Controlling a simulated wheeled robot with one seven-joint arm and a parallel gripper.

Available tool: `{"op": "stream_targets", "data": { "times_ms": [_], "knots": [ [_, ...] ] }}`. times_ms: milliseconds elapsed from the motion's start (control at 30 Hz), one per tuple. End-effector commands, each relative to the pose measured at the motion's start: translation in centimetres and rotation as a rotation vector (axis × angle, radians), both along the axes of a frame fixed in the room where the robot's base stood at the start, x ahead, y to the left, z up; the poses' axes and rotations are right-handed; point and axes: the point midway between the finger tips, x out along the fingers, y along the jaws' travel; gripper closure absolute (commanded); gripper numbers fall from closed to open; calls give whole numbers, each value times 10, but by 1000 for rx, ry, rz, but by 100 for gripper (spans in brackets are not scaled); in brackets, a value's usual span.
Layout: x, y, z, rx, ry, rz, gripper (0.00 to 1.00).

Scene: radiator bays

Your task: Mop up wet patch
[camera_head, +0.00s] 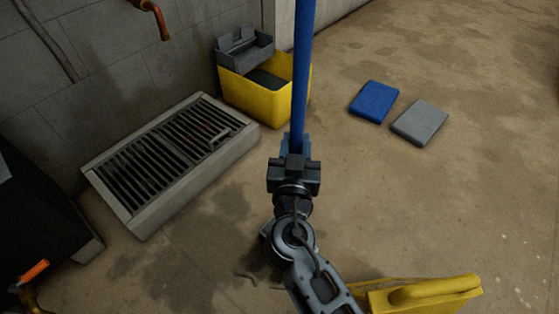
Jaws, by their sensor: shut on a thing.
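My gripper (295,165) is near the middle of the view, shut on a blue pole (303,70), which looks like a mop handle. The pole stands nearly upright and runs out of the top of the view. Its lower end and any mop head are hidden behind my gripper and arm. A dark wet patch (175,270) lies on the brown floor, left of my arm and in front of the drain grate. A yellow mop bucket (238,95) with a grey wringer (245,52) stands against the wall, behind and left of my gripper. Dark water shows in it.
A raised drain with a slatted grate (165,160) lies along the left wall. A blue pad (374,101) and a grey pad (420,122) lie on the floor at right. A yellow object (425,293) stands at the bottom right. A dark box (40,215) is at far left. The right floor is mostly clear.

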Motion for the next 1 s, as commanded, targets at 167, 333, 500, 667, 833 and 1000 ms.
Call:
{"op": "stream_targets", "data": {
  "times_ms": [167, 333, 500, 667, 833, 1000],
  "knots": [
    [26, -20, 0, 1, -3, -3, 100],
    [49, -38, 1, 0, -4, -3, 100],
    [71, -55, 1, 1, -4, -2, 100],
    [85, -66, 2, 0, -3, 0, 100],
    [96, -75, 2, 0, -3, -1, 100],
    [100, -78, -6, 1, -3, 1, 100]
  ]
}}
